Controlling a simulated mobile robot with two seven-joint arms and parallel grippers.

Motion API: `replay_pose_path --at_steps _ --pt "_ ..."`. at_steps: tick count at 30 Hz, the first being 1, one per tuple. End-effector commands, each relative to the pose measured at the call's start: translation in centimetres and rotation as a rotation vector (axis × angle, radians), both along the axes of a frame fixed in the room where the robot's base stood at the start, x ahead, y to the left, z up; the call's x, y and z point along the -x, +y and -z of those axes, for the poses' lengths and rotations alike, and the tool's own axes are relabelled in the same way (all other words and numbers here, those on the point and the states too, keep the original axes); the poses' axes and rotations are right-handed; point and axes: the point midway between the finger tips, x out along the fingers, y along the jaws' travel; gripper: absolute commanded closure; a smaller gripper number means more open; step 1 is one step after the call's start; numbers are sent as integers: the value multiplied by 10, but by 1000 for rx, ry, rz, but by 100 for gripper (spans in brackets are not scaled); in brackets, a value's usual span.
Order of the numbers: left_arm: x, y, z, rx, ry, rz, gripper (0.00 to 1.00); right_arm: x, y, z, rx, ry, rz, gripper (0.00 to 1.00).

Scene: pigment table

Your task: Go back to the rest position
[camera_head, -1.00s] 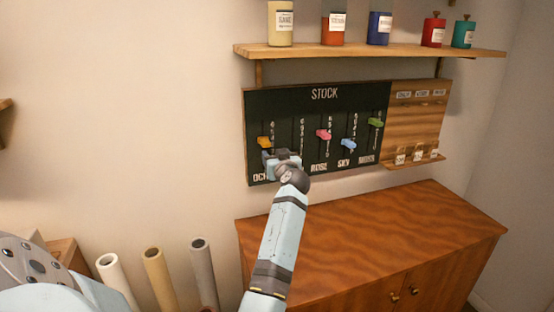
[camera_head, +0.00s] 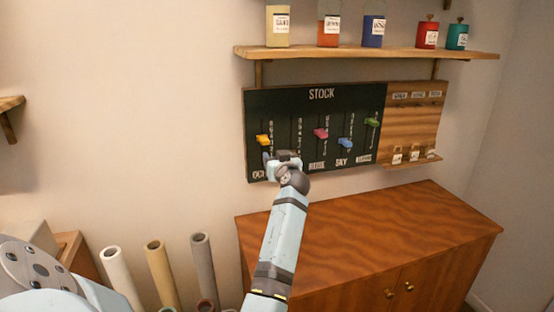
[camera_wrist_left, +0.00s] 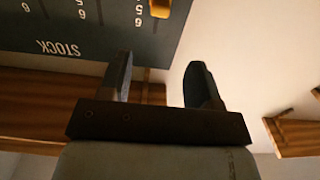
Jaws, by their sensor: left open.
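My left gripper (camera_head: 282,160) is in front of the lower left part of the dark STOCK board (camera_head: 340,107) in the head view. In the left wrist view its two fingers (camera_wrist_left: 158,82) are spread with nothing between them. The board has an orange slider (camera_head: 264,140), a pink slider (camera_head: 321,133), a blue slider (camera_head: 345,144) and a green slider (camera_head: 371,122). The orange slider also shows at the top of the left wrist view (camera_wrist_left: 160,8), apart from the fingers. The gripper hides part of the board's lower labels. My right gripper is not in view.
A shelf (camera_head: 385,52) with several pigment jars hangs above the board. A wooden cabinet (camera_head: 360,240) with a bare top stands below. Several upright tubes (camera_head: 160,275) stand at the lower left.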

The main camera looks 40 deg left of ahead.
Motion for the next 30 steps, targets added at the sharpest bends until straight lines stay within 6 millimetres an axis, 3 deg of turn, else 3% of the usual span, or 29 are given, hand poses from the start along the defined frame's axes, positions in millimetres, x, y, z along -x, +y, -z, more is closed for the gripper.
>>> replay_pose_path --at_steps 10,14,17,23,26,30 --pt "0 -1 1 -1 2 2 43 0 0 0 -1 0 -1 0" --pt "2 -12 17 -13 38 51 43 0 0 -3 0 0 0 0" --pt "7 -36 51 -32 109 153 43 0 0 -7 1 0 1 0" --pt "41 -119 146 -53 290 465 43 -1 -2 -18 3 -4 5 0" --pt "73 -167 193 -44 371 630 43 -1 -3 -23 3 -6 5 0" --pt "133 -234 251 1 464 850 43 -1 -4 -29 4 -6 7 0"
